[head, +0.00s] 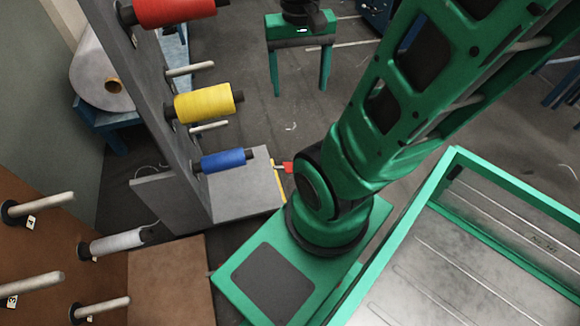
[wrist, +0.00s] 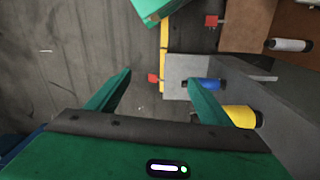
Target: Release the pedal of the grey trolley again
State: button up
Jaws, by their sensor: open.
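The grey trolley (head: 241,185) is a tall grey panel on a low grey base, with red, yellow and blue spools on its pegs. Its small red pedal (head: 289,167) sticks out at the right side of the base, partly beside my arm. The wrist view shows the pedal (wrist: 153,77) against the floor, left of the base. Whether it is up or down I cannot tell. My gripper (head: 299,88) is open and empty, apart from the pedal and beyond it in the head view. In the wrist view the pedal appears between its green fingers (wrist: 160,80).
A yellow strip (wrist: 163,50) runs along the floor by the base. A brown trolley (head: 40,235) with pegs stands at lower left, with another red pedal (wrist: 211,20). A green-rimmed metal tray (head: 480,240) is at right. Grey floor (head: 235,100) is open around my gripper.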

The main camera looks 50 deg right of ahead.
jog(key=w+d+f+m+h, duration=0.1)
jog(key=w+d+f+m, duration=0.2)
jog(key=w+d+f, duration=0.6)
jog(key=w+d+f+m, duration=0.3)
jog(key=w+d+f, duration=0.35)
jog(key=w, duration=0.45)
jog(key=w+d+f+m, duration=0.2)
jog(key=w+d+f, duration=0.2)
jog(key=f, duration=0.5)
jog(key=w+d+f+m, duration=0.1)
jog(key=d+f+m, duration=0.1)
jog(key=f, duration=0.8)
jog(key=w+d+f+m, duration=0.1)
jog(key=d+f+m, duration=0.15)
jog(key=f, duration=0.65)
jog(key=s+f+m, duration=0.1)
jog(key=f, duration=1)
jog(key=s+f+m+y, duration=0.1)
jog(key=f, duration=1.1)
jog(key=s+f+m, duration=0.2)
jog(key=f, duration=0.9)
jog(key=shift+a+f, duration=0.2)
jog(key=shift+a, duration=0.05)
